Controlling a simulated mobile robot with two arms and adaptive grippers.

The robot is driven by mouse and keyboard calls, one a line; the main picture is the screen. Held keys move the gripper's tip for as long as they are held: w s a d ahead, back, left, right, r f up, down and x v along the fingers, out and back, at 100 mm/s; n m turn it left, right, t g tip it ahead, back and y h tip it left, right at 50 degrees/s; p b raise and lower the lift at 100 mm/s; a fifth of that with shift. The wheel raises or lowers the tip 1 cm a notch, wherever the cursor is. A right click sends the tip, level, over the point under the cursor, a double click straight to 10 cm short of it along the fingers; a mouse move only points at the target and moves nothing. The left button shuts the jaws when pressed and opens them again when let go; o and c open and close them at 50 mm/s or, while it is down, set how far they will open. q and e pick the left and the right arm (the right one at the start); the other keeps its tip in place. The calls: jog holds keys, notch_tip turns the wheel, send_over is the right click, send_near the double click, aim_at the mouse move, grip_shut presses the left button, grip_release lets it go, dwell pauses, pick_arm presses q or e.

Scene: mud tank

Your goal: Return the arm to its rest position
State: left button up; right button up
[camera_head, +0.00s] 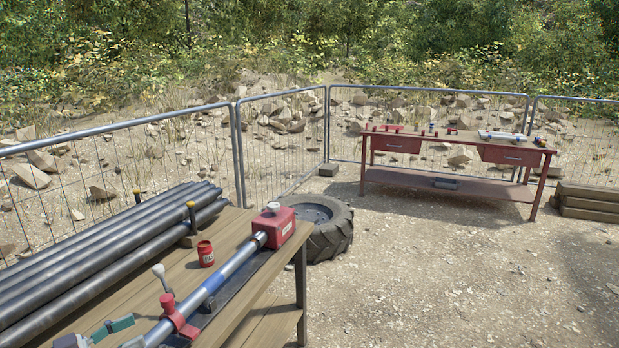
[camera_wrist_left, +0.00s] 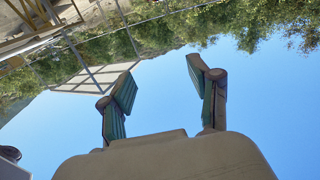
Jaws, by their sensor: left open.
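My left gripper (camera_head: 112,327) shows at the bottom left edge of the head view, over the front part of the wooden bench. Only its green finger pads and a bit of its grey body are visible there. In the left wrist view its two green-padded fingers (camera_wrist_left: 162,82) stand wide apart with only sky and greenery between them, so it is open and empty. The wrist view is tilted, looking up toward trees and sky. Most of my left arm is outside the head view. My right gripper is in neither view.
The wooden bench (camera_head: 231,229) carries several dark pipes (camera_head: 105,250), a red jar (camera_head: 205,253) and a blue-grey rod with a red block (camera_head: 281,227). Beyond are a tyre (camera_head: 328,240), a red workbench (camera_head: 450,185) and a mesh fence (camera_head: 285,135). Gravel at right is open.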

pick_arm(q)
jog(key=s+d+f+n+t+y, duration=0.1)
jog(key=s+d+f+n+y, duration=0.2)
jog(key=d+f, duration=0.4)
jog(key=s+d+f+n+y, duration=0.1)
jog(key=d+f+n+y, duration=0.1)
jog(key=d+f+y, duration=0.5)
jog(key=s+f+n+g+y, duration=0.3)
jog(key=s+g, duration=0.7)
jog(key=s, duration=1.4)
notch_tip(320, 180, down, 30)
jog(key=b, duration=0.5)
jog(key=s+a+f+m+g+b, duration=0.1)
jog(key=s+a+f+g+b, duration=0.1)
jog(key=s+f, duration=1.6)
notch_tip(320, 180, down, 4)
jog(key=shift+r+b, duration=0.1)
jog(key=shift+b, duration=0.7)
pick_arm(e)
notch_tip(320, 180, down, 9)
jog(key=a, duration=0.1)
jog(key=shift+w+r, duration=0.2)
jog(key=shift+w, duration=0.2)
